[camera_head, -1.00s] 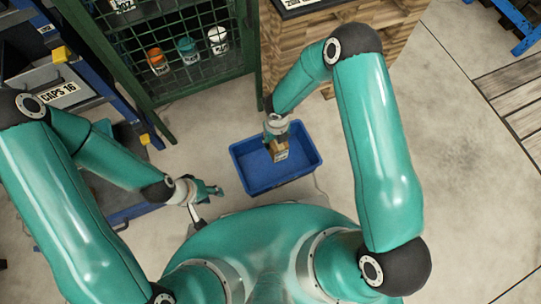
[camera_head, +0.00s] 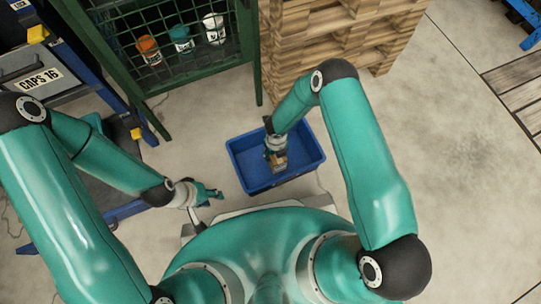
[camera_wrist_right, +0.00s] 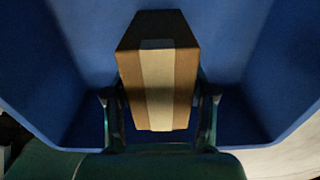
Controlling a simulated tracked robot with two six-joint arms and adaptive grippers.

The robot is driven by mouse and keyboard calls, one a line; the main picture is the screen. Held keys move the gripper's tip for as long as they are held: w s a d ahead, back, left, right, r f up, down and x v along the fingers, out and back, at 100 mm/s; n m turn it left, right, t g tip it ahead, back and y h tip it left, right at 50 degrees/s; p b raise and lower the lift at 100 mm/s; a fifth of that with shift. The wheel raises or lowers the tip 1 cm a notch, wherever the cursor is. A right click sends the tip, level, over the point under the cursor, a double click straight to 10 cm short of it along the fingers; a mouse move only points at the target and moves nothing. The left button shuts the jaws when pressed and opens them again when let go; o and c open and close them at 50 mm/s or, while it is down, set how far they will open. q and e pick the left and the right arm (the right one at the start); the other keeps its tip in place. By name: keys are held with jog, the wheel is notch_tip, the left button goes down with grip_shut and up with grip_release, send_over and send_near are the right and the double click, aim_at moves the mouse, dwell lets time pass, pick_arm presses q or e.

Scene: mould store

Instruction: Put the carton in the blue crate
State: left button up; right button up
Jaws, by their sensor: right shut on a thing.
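The carton (camera_head: 279,162) is a small brown box; the right wrist view shows it (camera_wrist_right: 158,70) with a pale band down its middle. My right gripper (camera_head: 275,153) is shut on it, with a finger on each side of the carton in the right wrist view (camera_wrist_right: 160,115). The blue crate (camera_head: 241,170) stands on the floor. The carton is inside the crate's outline, with blue walls around it; whether it touches the bottom I cannot tell. My left gripper (camera_head: 213,194) is left of the crate, away from it; its fingers are too small to read.
A green mesh cabinet (camera_head: 150,87) with several jars stands behind left. Stacked wooden pallets (camera_head: 330,40) stand behind the crate. A blue rack with a drawer marked CAPS 16 (camera_head: 40,80) is at the left. Concrete floor (camera_head: 450,170) is clear at the right.

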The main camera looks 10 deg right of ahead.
jog(key=shift+f, duration=0.25)
jog(key=o, duration=1.4)
